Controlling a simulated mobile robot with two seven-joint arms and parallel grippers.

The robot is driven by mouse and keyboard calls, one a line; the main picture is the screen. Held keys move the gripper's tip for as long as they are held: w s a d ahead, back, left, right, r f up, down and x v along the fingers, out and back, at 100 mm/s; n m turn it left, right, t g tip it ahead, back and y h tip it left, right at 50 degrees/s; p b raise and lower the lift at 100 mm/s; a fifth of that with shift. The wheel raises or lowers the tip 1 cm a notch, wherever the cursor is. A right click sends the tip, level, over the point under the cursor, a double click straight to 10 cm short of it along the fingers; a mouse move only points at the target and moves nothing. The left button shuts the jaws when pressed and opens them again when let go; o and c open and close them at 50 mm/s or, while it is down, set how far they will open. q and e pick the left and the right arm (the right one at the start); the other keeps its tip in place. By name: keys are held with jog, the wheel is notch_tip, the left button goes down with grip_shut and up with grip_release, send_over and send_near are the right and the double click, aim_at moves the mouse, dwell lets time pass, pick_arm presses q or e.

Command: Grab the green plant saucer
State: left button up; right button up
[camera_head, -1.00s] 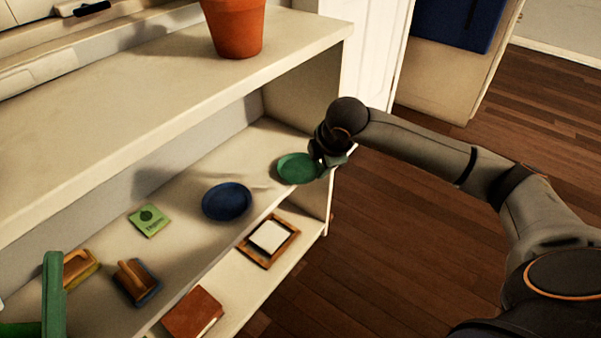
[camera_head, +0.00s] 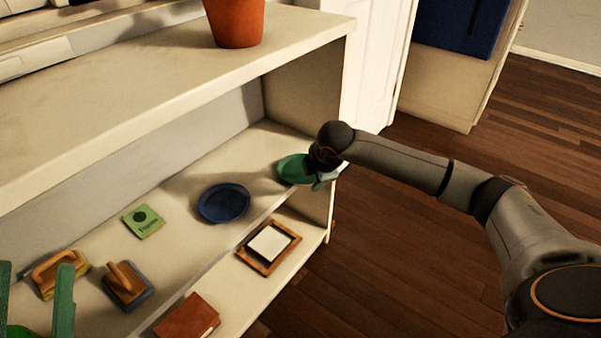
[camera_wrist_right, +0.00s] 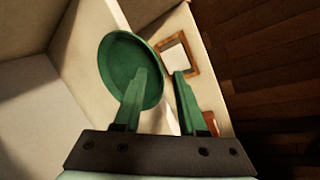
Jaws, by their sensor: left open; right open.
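The green plant saucer (camera_head: 291,168) lies on the middle shelf board near its right end. It also shows in the right wrist view (camera_wrist_right: 118,62). My right gripper (camera_head: 324,180) is open at the saucer's right, outer side and hides part of it. In the right wrist view my right gripper (camera_wrist_right: 161,78) has one finger overlapping the saucer and the other beyond its rim, so the rim appears between them. I cannot tell whether either finger touches it. My left gripper (camera_head: 36,290) is open and empty at the bottom left, away from the saucer.
A blue saucer (camera_head: 224,203) lies left of the green one. A seed packet (camera_head: 143,221) and two brushes (camera_head: 125,284) (camera_head: 60,273) lie further left. A wooden frame (camera_head: 269,247) and a brown book (camera_head: 187,317) lie below. A terracotta pot (camera_head: 235,20) stands on top.

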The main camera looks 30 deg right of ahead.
grip_shut()
dwell(1.3)
